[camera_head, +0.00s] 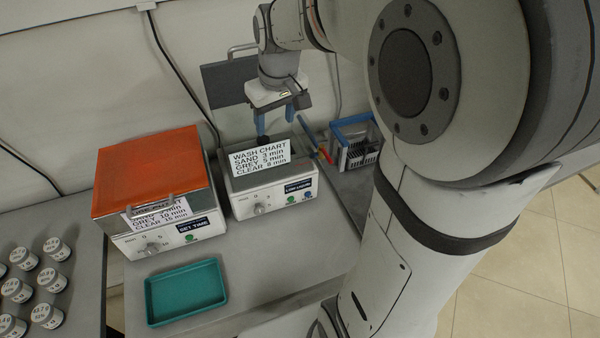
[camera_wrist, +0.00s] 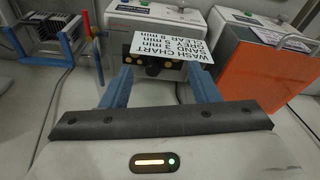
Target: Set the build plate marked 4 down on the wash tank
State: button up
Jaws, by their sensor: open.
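The wash tank (camera_head: 243,203) is a pale box with a white "WASH CHART" card standing on its front edge. It also shows in the wrist view (camera_wrist: 120,23). My gripper (camera_head: 276,136) is low over the tank, behind the card, its blue fingers apart. In the wrist view my gripper (camera_wrist: 162,82) shows a wide gap between the fingers. A dark piece with pale yellow dots (camera_wrist: 160,63) lies beyond that gap, below the card. I cannot tell whether it is the build plate. No mark 4 is readable, and the card hides part of the tank's top.
A dark upright panel with a handle (camera_head: 226,83) stands behind the tank. An orange-lidded machine (camera_head: 150,165) is to the left. A blue-framed rack (camera_head: 356,142) is to the right. A teal tray (camera_head: 186,292) lies in front, with several small jars (camera_head: 46,314) further left.

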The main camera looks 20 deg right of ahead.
jog(key=s+f+m+t, duration=0.1)
jog(key=s+m, duration=0.1)
jog(key=s, duration=1.5)
jog(key=shift+a+f+m, duration=0.2)
jog(key=shift+f+m, duration=0.1)
jog(key=shift+m, duration=0.1)
jog(key=shift+c, duration=0.2)
